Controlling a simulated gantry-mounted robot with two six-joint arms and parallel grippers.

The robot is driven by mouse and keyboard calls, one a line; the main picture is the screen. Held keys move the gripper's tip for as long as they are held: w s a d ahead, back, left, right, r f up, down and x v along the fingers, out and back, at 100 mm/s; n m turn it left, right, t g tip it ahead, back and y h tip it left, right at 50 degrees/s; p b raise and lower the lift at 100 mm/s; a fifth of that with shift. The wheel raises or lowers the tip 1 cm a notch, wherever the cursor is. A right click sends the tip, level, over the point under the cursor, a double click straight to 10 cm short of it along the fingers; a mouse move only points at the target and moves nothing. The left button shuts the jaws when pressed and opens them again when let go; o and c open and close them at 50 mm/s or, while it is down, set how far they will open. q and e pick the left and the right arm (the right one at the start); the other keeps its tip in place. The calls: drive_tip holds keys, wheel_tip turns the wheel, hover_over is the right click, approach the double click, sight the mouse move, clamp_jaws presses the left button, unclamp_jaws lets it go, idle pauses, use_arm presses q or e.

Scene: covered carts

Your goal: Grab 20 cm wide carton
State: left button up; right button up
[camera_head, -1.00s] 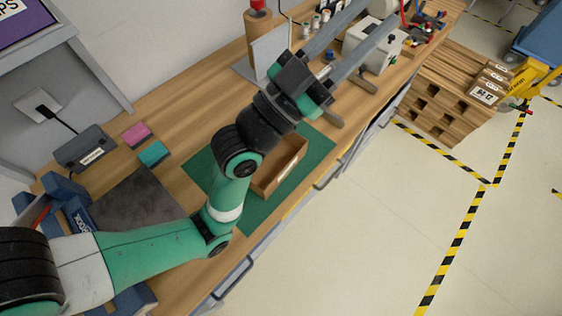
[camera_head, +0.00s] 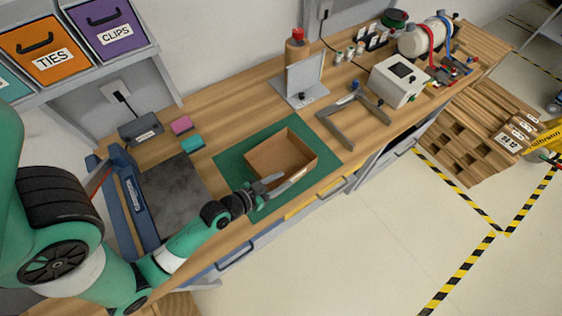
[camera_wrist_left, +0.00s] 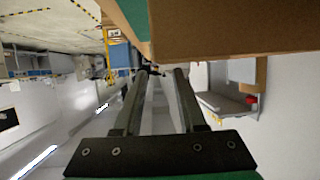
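The carton (camera_head: 265,163) is an open-topped brown box on a green mat (camera_head: 232,160) on the workbench. In the left wrist view, a large brown surface, likely the carton (camera_wrist_left: 235,25), fills the top right. My left gripper (camera_head: 283,183) is at the carton's near side, its fingers close to the near wall; I cannot tell whether they touch it. In the left wrist view the fingers (camera_wrist_left: 160,72) are spread with nothing between them. My right gripper is not in view.
Left of the mat are a dark plate (camera_head: 172,190), a blue vise-like tool (camera_head: 130,195), and pink (camera_head: 181,125) and teal (camera_head: 193,144) blocks. A grey U-shaped frame (camera_head: 337,132) and a white box device (camera_head: 397,82) stand right. The bench's front edge is close.

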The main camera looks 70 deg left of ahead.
sight(296, 174)
use_arm(q)
drive_tip(key=b+x, duration=0.1)
drive_tip(key=x, duration=0.6)
drive_tip(key=shift+w+f, duration=0.2)
drive_tip(key=shift+f, duration=0.15)
clamp_jaws()
idle(1.1)
